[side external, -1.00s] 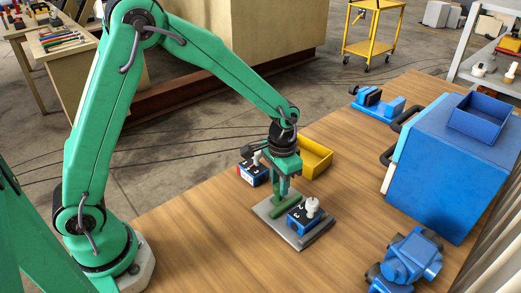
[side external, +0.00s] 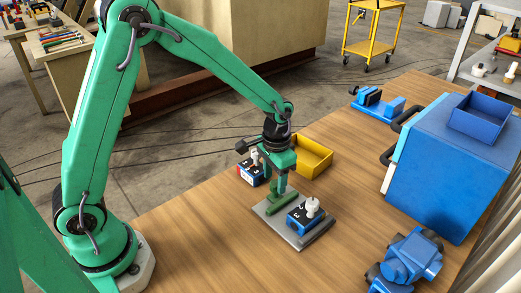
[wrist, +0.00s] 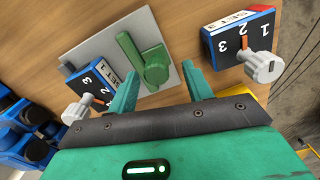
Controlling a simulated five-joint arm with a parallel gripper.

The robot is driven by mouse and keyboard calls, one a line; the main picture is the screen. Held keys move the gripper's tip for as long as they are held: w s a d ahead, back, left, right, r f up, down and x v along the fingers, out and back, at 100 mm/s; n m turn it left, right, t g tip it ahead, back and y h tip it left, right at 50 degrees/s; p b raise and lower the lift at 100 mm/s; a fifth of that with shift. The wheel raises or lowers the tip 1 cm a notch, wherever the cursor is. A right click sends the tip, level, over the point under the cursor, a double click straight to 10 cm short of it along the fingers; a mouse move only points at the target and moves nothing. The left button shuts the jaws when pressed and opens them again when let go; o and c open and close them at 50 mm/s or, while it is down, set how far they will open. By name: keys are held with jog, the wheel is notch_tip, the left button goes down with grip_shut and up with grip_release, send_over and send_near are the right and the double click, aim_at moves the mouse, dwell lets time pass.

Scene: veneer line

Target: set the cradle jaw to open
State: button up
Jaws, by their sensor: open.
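A grey plate (side external: 269,222) lies on the wooden bench and carries a green bar-shaped part (side external: 286,216). In the wrist view the bar (wrist: 127,52) and a raised green block show on the plate (wrist: 96,47). I cannot tell for certain which part is the cradle jaw. My gripper (side external: 278,194) is over the plate, pointing down. In the wrist view my gripper (wrist: 160,88) is open, its two green fingers apart with nothing held. The green part is ahead between them; contact cannot be told.
A blue-and-black dial box (side external: 302,217) with a white knob sits at the plate; it reads SET 1 in the wrist view (wrist: 93,82). A second dial box (side external: 249,175) reads SET 3 (wrist: 239,37). A yellow bin (side external: 314,157) and large blue cabinet (side external: 430,170) stand behind.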

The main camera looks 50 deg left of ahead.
aim_at(272, 182)
jog(key=shift+r, duration=3.75)
jog(key=shift+a+r, duration=0.1)
jog(key=s+a+r+t, duration=0.2)
jog(key=s+r, duration=0.1)
jog(key=s, duration=0.3)
jog(key=s+a+r+n+t, duration=0.1)
jog(key=s+a+r, duration=0.1)
jog(key=s+r, duration=0.2)
jog(key=s+a+r+n+t, duration=0.1)
jog(key=s+r, duration=0.3)
jog(key=s, duration=0.5)
jog(key=shift+s+a+r+t, duration=0.15)
jog(key=shift+s+a+t, duration=0.15)
jog(key=shift+a+t, duration=0.55)
